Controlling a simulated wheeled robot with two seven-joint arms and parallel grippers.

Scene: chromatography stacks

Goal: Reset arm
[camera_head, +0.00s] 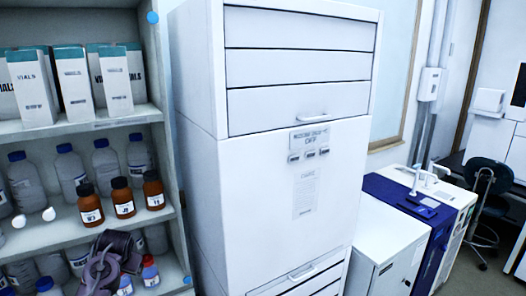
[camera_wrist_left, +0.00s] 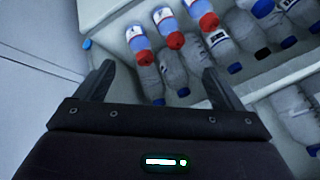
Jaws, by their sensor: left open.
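My left gripper (camera_head: 108,266) is low at the lower left of the head view, in front of a shelf of bottles. In the left wrist view its two fingers (camera_wrist_left: 160,82) stand wide apart with nothing between them. Several white-and-blue bottles with red caps (camera_wrist_left: 174,40) are beyond the fingertips, and grey bottles with blue caps (camera_wrist_left: 174,77) are beside them. The gripper appears apart from the bottles. My right gripper is in neither view.
The open shelf (camera_head: 65,131) holds vial boxes (camera_head: 73,82), brown bottles (camera_head: 122,198) and grey bottles with blue caps (camera_head: 107,165). A tall white cabinet (camera_head: 260,200) stands right beside it. Farther right are a white-and-blue machine (camera_head: 405,195) and a dark chair (camera_head: 487,182).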

